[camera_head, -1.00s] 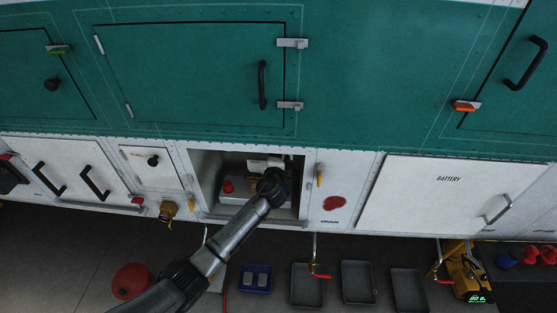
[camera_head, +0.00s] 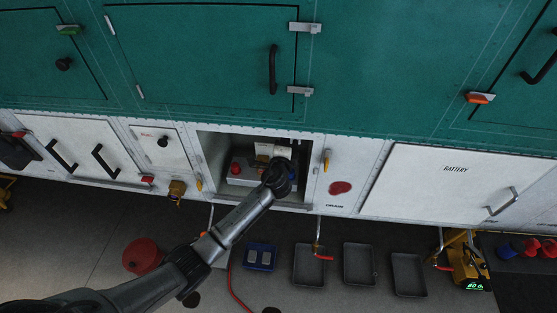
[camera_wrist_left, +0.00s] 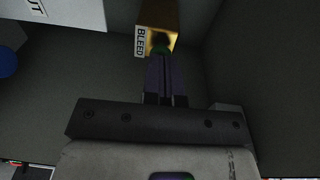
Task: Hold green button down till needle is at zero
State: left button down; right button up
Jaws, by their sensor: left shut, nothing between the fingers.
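The green button (camera_wrist_left: 160,46) shows as a dark green spot at the end of a yellow-lit block, beside a "BLEED" label (camera_wrist_left: 140,41) in the left wrist view. My left gripper (camera_wrist_left: 163,60) is shut and empty, its fingertips right at the button and partly covering it. I cannot tell whether the button is pressed in. In the head view my left arm reaches into the open bay in the white panel, and its wrist hides the button. No gauge needle can be made out in either view. My right gripper is not in view.
A red knob (camera_head: 236,168) sits in the bay, left of my wrist. Bay walls enclose the gripper closely. A yellow handle (camera_head: 326,160) is on the panel to the right. Grey trays (camera_head: 360,264) and a blue tray (camera_head: 260,256) lie on the floor below.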

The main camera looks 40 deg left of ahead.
pick_arm(q)
jog(key=v, duration=1.1)
jog(key=shift+s+f, duration=0.15)
jog(key=shift+s, duration=0.05)
jog(key=shift+d, duration=0.1)
